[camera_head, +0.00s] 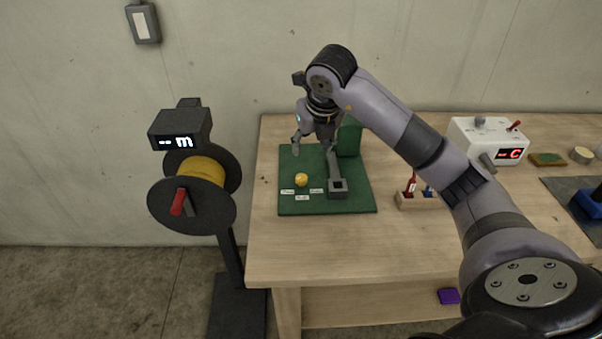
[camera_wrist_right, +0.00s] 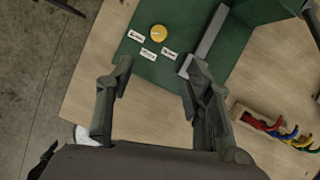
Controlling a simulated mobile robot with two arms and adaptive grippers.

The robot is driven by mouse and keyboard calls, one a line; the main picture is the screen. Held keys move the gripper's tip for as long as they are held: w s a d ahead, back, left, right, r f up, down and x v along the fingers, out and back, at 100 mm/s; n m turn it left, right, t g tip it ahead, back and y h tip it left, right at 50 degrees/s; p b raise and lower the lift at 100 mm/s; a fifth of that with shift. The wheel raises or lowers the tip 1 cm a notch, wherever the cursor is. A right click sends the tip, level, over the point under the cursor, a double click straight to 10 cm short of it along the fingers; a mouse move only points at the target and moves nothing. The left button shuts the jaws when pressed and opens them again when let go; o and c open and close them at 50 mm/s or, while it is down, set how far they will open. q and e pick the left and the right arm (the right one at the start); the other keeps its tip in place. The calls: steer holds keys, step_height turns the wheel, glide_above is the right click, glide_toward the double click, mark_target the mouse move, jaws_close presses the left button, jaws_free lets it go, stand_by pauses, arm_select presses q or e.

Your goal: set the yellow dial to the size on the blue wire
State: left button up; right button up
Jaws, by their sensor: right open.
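The yellow dial (camera_head: 301,180) is on a green base (camera_head: 300,205) on the workbench, with several small white labels in front of it. It also shows in the wrist view (camera_wrist_right: 158,32), and the labels' text is too small to read. My right gripper (camera_head: 313,152) is open and empty above the green base, behind the dial in the head view. In the wrist view its spread fingers (camera_wrist_right: 160,68) are apart from the dial. I cannot make out a blue wire or its size marking for certain. My left gripper is not in view.
A grey bar (camera_head: 337,187) stands beside the dial on the green base. A wooden rack (camera_head: 421,202) holds coloured handles. A white box (camera_head: 487,140) with a red display is farther right. A spool stand (camera_head: 197,195) is left of the bench. The front bench top is clear.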

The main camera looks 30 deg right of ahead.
mark_target(302, 177)
steer(key=p+x, duration=0.3)
steer(key=x, duration=1.2)
steer(key=shift+a, duration=0.15)
steer(key=shift+w+f, duration=0.2)
steer(key=shift+f, duration=0.5)
steer(key=shift+c, duration=0.2)
jaws_close()
